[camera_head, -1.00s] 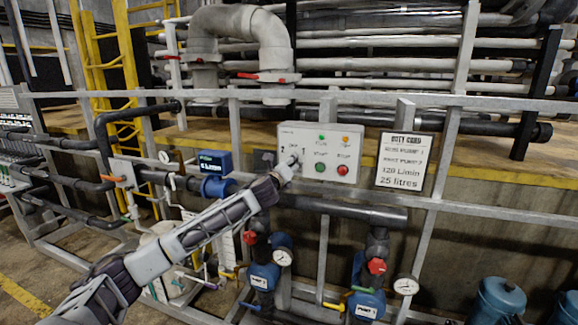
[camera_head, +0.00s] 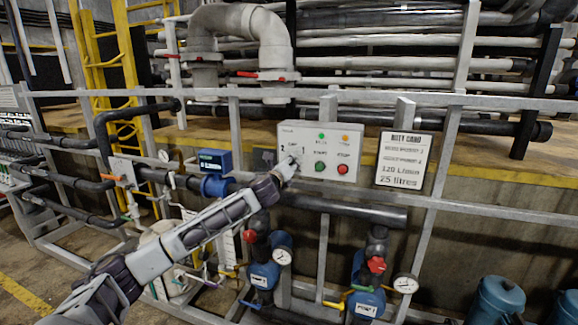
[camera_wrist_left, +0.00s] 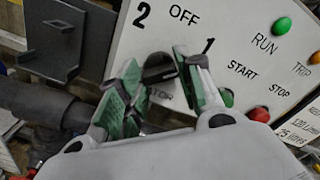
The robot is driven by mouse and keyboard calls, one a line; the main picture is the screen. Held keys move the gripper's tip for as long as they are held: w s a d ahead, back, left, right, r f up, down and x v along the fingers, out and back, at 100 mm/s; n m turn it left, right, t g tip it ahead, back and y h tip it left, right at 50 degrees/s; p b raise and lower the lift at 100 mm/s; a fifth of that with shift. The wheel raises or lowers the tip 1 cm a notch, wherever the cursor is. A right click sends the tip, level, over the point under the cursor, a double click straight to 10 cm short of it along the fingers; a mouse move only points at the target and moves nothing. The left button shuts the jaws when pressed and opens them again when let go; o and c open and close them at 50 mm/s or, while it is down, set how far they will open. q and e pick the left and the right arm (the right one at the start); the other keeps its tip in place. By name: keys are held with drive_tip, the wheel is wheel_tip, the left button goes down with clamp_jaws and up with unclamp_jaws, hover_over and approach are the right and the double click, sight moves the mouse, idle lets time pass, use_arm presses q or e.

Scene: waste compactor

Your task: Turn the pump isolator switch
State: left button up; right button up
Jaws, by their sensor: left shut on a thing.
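The isolator switch is a black rotary knob (camera_wrist_left: 159,68) on a pale grey control panel (camera_head: 335,130), with the marks 2, OFF and 1 around it. My left gripper (camera_wrist_left: 165,85) has its green-padded fingers on either side of the knob and is shut on it. In the head view the left gripper (camera_head: 290,163) reaches the lower left of the panel and hides most of the knob. The lettering below the knob is partly covered by the fingers. My right gripper is not in view.
The panel has a green start button (camera_head: 320,168), a red stop button (camera_head: 343,169) and small lamps above. A white duty card (camera_head: 402,160) hangs to the right. A dark pipe (camera_head: 340,210) runs below, with pumps and gauges lower down.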

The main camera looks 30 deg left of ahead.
use_arm(q)
drive_tip(key=shift+n, duration=0.3)
drive_tip(key=n, duration=0.9)
drive_tip(key=shift+p, duration=0.35)
drive_tip(key=shift+f, duration=0.1)
drive_tip(key=o, duration=1)
drive_tip(key=shift+v, duration=6)
